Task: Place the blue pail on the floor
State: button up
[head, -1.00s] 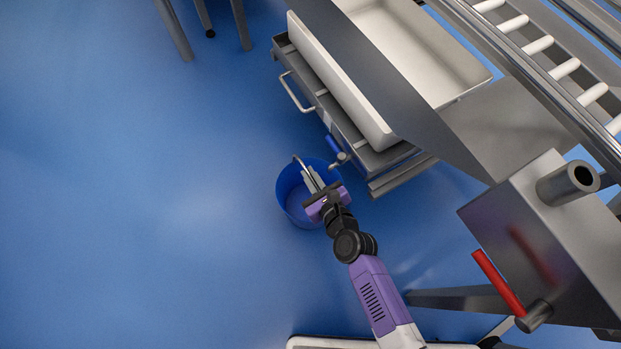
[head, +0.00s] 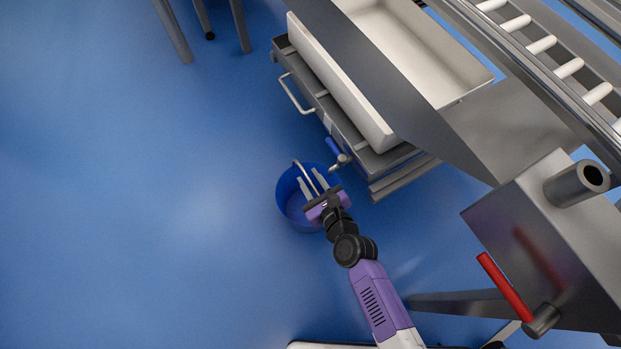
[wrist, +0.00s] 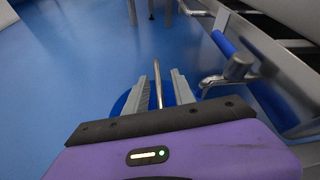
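The blue pail (head: 290,208) appears upright on the blue floor (head: 150,230), just left of the steel cart's near corner. Its thin metal handle (head: 298,169) stands up from the rim. My gripper (head: 309,177) is over the pail with its two fingers apart. In the wrist view the handle (wrist: 157,72) stands between the open fingers of my gripper (wrist: 160,80), with a gap on each side. There the pail (wrist: 121,103) is mostly hidden behind the fingers and the gripper body.
A steel cart (head: 352,130) with a white tub (head: 345,85) stands close right of the pail. A blue-gripped lever (head: 333,146) sticks out beside the pail. A roller conveyor (head: 540,45) and a steel box with a red handle (head: 504,286) are at right. The floor at left is clear.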

jog(key=p+v, duration=0.3)
jog(key=v, duration=0.9)
jog(key=s+d+r+n+t+h, duration=0.1)
jog(key=s+d+r+n+h, duration=0.1)
jog(key=s+d+r+n, duration=0.35)
jog(key=s+d+r+n+t+h, duration=0.1)
jog(key=s+d+r+n+h, duration=0.15)
jog(key=s+d+n, duration=0.5)
jog(key=s+d+r+n, duration=0.1)
jog(key=s+r+n, duration=0.2)
jog(key=r+n, duration=0.2)
jog(key=s+d+r+n+h, duration=0.1)
jog(key=s+r+n, duration=0.2)
jog(key=r, duration=0.4)
jog(key=s+d+r+n+t+h, duration=0.1)
jog(key=s+d+r+n, duration=0.1)
jog(key=r+n, duration=0.4)
jog(key=shift+s+n, duration=0.3)
jog(key=shift+s, duration=0.1)
jog(key=shift+r, duration=0.1)
